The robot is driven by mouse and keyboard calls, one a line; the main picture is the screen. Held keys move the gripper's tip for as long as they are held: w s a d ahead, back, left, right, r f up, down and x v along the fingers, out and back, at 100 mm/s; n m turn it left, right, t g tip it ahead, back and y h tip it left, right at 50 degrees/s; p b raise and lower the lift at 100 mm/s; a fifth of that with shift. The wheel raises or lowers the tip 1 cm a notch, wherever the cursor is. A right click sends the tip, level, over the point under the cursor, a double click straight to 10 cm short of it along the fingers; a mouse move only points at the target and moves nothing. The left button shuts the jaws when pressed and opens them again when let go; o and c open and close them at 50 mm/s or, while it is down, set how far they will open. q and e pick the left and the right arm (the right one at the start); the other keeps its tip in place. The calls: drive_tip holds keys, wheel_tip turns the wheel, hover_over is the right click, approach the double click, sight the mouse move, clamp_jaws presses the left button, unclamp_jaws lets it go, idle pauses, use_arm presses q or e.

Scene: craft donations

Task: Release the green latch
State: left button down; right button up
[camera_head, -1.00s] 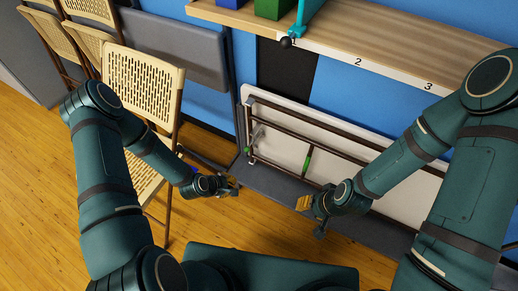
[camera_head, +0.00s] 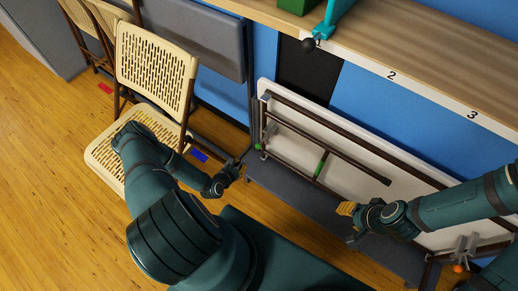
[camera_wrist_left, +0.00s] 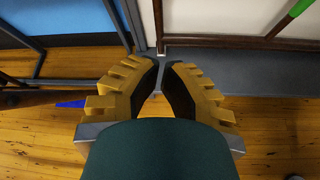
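A folded table (camera_head: 285,150) with brown legs leans against the blue wall. A green sleeve (camera_head: 320,165) sits on its short brown cross bar, and a small green knob (camera_head: 258,146) is at its left end. I cannot tell which green part is the latch. The sleeve also shows in the left wrist view (camera_wrist_left: 299,8). My left gripper (camera_head: 238,168) is below the green knob, apart from it. In the left wrist view its fingers (camera_wrist_left: 162,66) show a narrow gap with nothing between them. My right gripper (camera_head: 346,209) is right of the sleeve; its fingers are too small to judge.
A tan folding chair (camera_head: 155,68) stands at the left. A wooden shelf (camera_head: 400,45) runs above the table. A grey ledge (camera_head: 300,205) lies under the table. Blue (camera_head: 200,156) and red (camera_head: 105,88) marks are on the floor. An orange knob (camera_head: 457,268) is at lower right.

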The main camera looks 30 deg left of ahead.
idle(0.3)
use_arm(q)
drive_tip(key=b+x, duration=0.2)
drive_tip(key=x, duration=0.8)
drive_tip(key=shift+w+d+r, duration=0.15)
drive_tip(key=shift+d+r, duration=0.1)
drive_tip(key=shift+r, duration=0.75)
drive_tip(key=shift+w+d+r, duration=0.15)
drive_tip(key=shift+d+r, duration=0.05)
drive_tip(key=shift+r, duration=0.75)
wheel_tip(320, 180, up, 4)
drive_tip(key=shift+r+p, duration=0.1)
drive_tip(key=shift+p, duration=0.6)
